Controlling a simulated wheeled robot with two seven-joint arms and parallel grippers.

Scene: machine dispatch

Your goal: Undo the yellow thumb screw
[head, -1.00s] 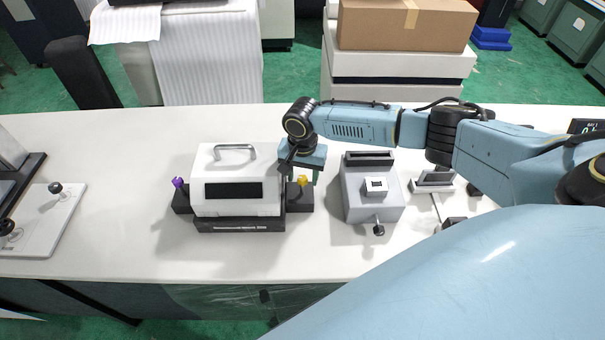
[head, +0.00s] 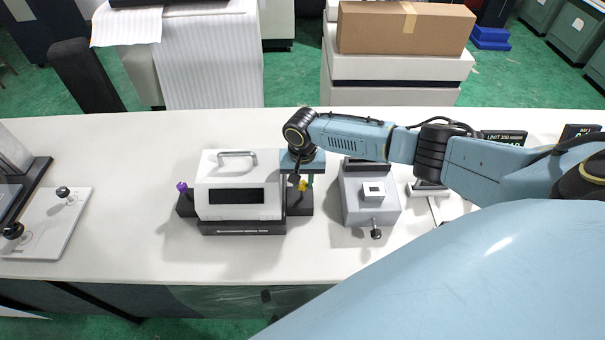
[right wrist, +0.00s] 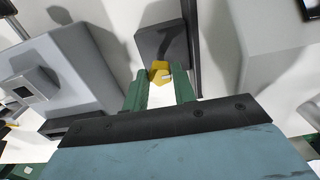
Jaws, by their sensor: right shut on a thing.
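The yellow thumb screw (head: 303,185) stands on the dark side plate at the right of the white machine (head: 239,190). In the right wrist view the yellow thumb screw (right wrist: 160,72) sits between the green fingertips. My right gripper (head: 302,182) comes down from above and is shut on the screw; its fingers also show in the right wrist view (right wrist: 160,90). A purple thumb screw (head: 182,187) stands on the machine's left side plate. My left gripper is not in view.
A grey device (head: 370,200) with a small display and a front knob stands right of the machine. A white board (head: 50,225) with black knobs lies at the far left. The table front (head: 130,262) is clear.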

